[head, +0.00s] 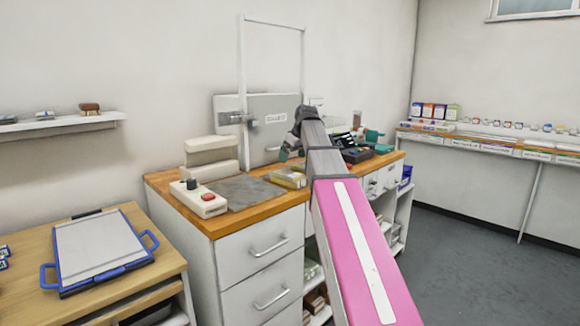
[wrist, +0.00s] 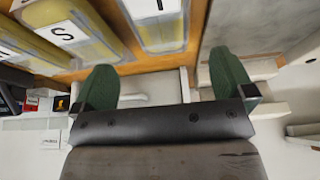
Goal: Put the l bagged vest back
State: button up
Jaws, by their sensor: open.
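Several yellow bagged vests with white labels lie on the counter in the wrist view. One bag (wrist: 91,17) has a label reading S. Another bag (wrist: 160,40), beside the grey mat, has a label cut off by the frame edge, so its size cannot be read for sure. A third bag (wrist: 32,58) is partly seen at the left. In the head view the yellow bags (head: 287,178) look small and their labels are unreadable. My gripper (head: 287,154) is above the back of the counter; in the wrist view its green fingers (wrist: 165,88) are apart with nothing between them.
The wooden counter (head: 160,184) bears a grey mat (head: 245,191), a white device with a red button (head: 199,199) and a dark device (head: 368,154) at right. A blue-handled tray (head: 97,247) lies on the lower table at left. Open floor (head: 465,245) is at right.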

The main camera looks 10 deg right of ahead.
jog(key=shift+v, duration=1.35)
dwell(1.1)
